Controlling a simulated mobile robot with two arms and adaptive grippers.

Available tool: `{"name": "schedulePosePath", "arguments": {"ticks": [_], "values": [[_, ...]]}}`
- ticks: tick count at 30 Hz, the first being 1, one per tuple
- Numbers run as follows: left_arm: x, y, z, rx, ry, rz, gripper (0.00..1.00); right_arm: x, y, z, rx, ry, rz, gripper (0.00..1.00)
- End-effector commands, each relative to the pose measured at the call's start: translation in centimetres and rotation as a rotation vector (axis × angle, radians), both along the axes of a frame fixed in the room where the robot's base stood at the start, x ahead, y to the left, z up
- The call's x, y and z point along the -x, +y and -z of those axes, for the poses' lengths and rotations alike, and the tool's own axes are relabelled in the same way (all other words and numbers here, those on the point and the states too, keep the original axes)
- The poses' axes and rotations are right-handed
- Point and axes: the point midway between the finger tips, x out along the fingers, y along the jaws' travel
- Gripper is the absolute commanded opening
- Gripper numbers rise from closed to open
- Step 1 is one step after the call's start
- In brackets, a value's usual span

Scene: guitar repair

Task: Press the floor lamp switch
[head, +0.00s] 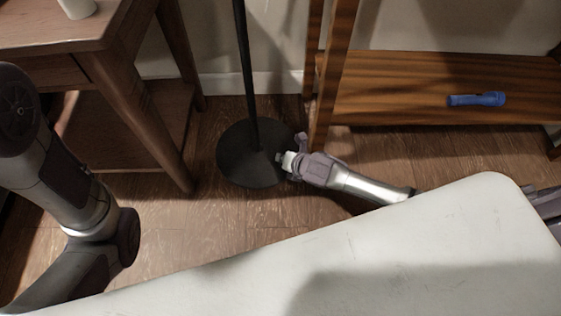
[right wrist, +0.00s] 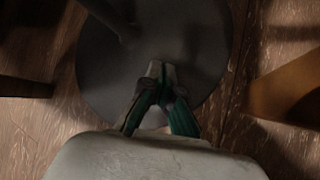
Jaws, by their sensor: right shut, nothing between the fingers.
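The floor lamp shows in the head view as a thin dark pole (head: 246,70) rising from a round black base (head: 238,162) on the floor. The base also fills the upper middle of the right wrist view (right wrist: 100,70). My right gripper (head: 284,160) is shut and empty, with its fingertips over the right edge of the base. In the right wrist view its fingertips (right wrist: 160,78) meet over the disc, to the right of the pole (right wrist: 112,18). I cannot make out the switch, nor whether the fingertips touch the base. My left gripper is out of view.
A wooden side table (head: 110,40) with a white cup (head: 77,7) stands left of the lamp. A wooden shelf (head: 400,90) with a blue flashlight (head: 477,99) is on the right, its leg close to my right gripper. Wooden floor (head: 200,225) is open in front.

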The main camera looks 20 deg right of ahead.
Motion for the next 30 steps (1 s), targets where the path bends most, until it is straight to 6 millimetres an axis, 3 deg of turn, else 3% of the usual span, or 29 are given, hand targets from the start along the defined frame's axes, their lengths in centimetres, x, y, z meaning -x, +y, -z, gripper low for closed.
{"name": "schedulePosePath", "arguments": {"ticks": [30], "values": [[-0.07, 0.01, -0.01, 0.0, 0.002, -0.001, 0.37, -0.01, 0.01, 0.87, 0.001, 0.0, -0.001, 0.0]]}}
